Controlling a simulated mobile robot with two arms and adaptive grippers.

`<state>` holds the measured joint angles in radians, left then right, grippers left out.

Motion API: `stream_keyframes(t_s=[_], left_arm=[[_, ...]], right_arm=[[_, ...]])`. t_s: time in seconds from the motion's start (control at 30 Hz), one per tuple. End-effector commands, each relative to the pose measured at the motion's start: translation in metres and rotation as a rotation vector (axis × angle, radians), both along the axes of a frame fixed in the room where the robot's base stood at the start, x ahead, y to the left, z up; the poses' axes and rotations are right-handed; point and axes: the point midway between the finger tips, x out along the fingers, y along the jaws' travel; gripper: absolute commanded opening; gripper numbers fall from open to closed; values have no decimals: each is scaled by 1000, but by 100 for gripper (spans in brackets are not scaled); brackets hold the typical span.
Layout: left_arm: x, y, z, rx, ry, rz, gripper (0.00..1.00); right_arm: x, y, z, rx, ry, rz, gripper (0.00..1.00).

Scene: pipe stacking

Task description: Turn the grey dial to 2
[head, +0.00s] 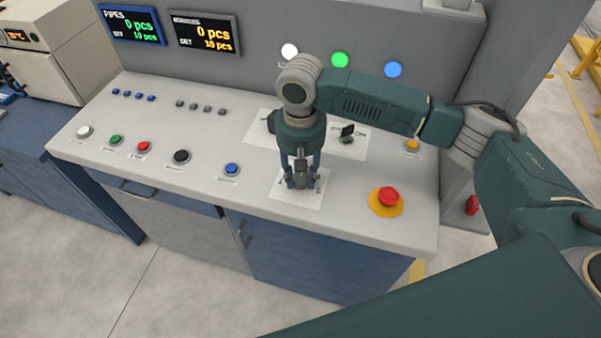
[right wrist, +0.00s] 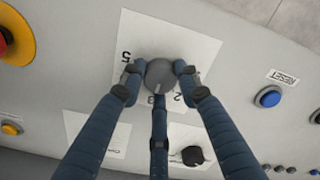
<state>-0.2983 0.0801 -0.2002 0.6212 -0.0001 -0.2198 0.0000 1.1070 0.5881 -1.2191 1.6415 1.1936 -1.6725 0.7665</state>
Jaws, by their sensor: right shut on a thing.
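The grey dial (right wrist: 160,73) sits on a white label plate (right wrist: 205,48) in the right wrist view, with printed numbers around it; a 5, a 3 and a 2 show. My right gripper (right wrist: 158,82) is shut on the dial, its fingers around the sides. In the head view my right gripper (head: 300,178) points straight down over the white plate (head: 312,198) near the panel's front edge. The dial is mostly hidden there by the fingers. I cannot tell which number the dial points to. My left gripper is not in view.
A red emergency button (head: 388,197) on a yellow base stands right of the gripper. A blue button (head: 232,169) is to its left, with black (head: 181,156), red and green ones beyond. A second plate with black knobs (head: 347,130) lies behind it.

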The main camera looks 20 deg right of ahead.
Motion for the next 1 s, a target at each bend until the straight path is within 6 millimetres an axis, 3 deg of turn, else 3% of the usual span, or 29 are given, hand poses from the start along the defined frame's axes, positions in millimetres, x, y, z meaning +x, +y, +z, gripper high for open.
stream_keyframes(t_s=[0.37, 0.7, 1.0], left_arm=[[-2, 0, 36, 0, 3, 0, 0], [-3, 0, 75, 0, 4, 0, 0], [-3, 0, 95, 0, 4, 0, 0]], right_arm=[[-1, 0, 6, 1, 3, 171, 6], [-1, 1, 6, 3, 3, 472, 6], [0, 0, 3, 1, 1, 700, 6]])
